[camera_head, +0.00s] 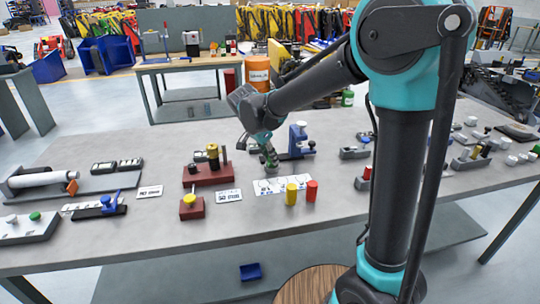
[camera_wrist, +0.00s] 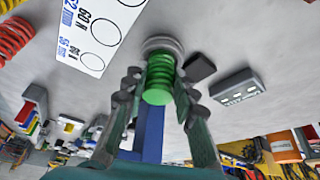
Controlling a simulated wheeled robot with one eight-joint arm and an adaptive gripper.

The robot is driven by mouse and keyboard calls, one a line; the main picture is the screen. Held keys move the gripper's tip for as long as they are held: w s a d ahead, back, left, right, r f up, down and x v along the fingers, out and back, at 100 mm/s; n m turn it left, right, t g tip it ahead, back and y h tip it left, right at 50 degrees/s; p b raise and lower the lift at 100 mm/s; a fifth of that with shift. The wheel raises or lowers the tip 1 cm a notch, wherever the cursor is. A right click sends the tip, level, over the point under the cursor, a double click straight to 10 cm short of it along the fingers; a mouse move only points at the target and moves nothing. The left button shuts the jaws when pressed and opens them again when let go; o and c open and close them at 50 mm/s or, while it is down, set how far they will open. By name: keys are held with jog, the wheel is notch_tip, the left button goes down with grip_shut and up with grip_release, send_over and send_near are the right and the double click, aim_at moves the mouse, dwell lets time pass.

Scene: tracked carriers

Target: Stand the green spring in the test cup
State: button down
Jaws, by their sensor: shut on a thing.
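My gripper (camera_wrist: 160,84) is shut on the green spring (camera_wrist: 160,72), whose coils show between the fingers in the wrist view. The spring's far end meets a round grey cup (camera_wrist: 161,45), whose rim shows around that end; I cannot tell how deep the spring sits in it. In the head view my gripper (camera_head: 269,160) is low over the table, just left of the blue press (camera_head: 299,143). The spring and cup are mostly hidden there.
A white card with printed circles (camera_wrist: 100,35) lies beside the cup. A yellow spring (camera_head: 291,195) and a red spring (camera_head: 312,191) stand near the front edge. A dark red block fixture (camera_head: 208,176) stands to the left. The grey table (camera_head: 130,240) is clear at front left.

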jog(key=c, duration=0.6)
grip_release()
jog(key=shift+c, duration=0.2)
jog(key=shift+r, duration=0.15)
jog(key=shift+r, duration=3.4)
